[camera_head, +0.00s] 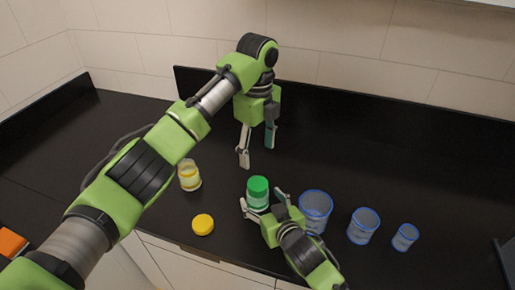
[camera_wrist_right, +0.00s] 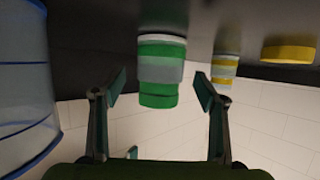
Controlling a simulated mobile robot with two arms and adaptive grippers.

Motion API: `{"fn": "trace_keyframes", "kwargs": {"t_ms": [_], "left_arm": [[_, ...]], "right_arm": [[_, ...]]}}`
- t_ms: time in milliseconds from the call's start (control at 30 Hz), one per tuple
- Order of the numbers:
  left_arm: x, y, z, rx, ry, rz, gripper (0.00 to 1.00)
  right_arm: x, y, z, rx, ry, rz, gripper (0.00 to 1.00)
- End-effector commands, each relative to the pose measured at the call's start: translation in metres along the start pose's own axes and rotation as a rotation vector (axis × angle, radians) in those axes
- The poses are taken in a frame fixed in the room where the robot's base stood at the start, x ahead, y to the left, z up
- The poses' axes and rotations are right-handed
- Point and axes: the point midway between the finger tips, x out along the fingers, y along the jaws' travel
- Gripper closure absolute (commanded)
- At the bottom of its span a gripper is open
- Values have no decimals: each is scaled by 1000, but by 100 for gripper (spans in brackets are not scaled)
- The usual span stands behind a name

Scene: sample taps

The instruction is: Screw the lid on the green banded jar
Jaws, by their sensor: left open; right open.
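The green banded jar (camera_head: 258,207) stands upright near the front of the black counter. Its green lid (camera_head: 257,184) sits on top; I cannot tell how tightly. In the right wrist view, which is upside down, the jar (camera_wrist_right: 161,70) and the lid (camera_wrist_right: 158,97) show between the fingers. My right gripper (camera_head: 264,203) is open, low at the jar, with one finger on each side and visible gaps in the wrist view (camera_wrist_right: 160,88). My left gripper (camera_head: 257,148) is open and empty, pointing down above the counter, behind and above the lid.
An open yellow banded jar (camera_head: 189,177) stands left, with a yellow lid (camera_head: 203,224) lying in front. Right of my right gripper stand a large (camera_head: 316,209), a medium (camera_head: 363,226) and a small blue-rimmed beaker (camera_head: 405,237). The counter's back right is clear.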

Motion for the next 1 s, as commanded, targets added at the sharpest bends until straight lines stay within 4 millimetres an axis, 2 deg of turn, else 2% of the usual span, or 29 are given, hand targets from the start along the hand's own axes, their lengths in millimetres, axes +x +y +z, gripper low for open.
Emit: {"fn": "trace_keyframes", "kwargs": {"t_ms": [300,500,700,1000], "left_arm": [[0,0,0,0,0,0,39],[0,0,0,0,0,0,39],[0,0,0,0,0,0,39],[0,0,0,0,0,0,39]], "right_arm": [[-60,0,1,1,-1,-1,34],[-84,0,1,-1,-1,-1,34],[-92,0,0,-1,-1,0,34],[-92,0,0,-1,0,0,34]]}}
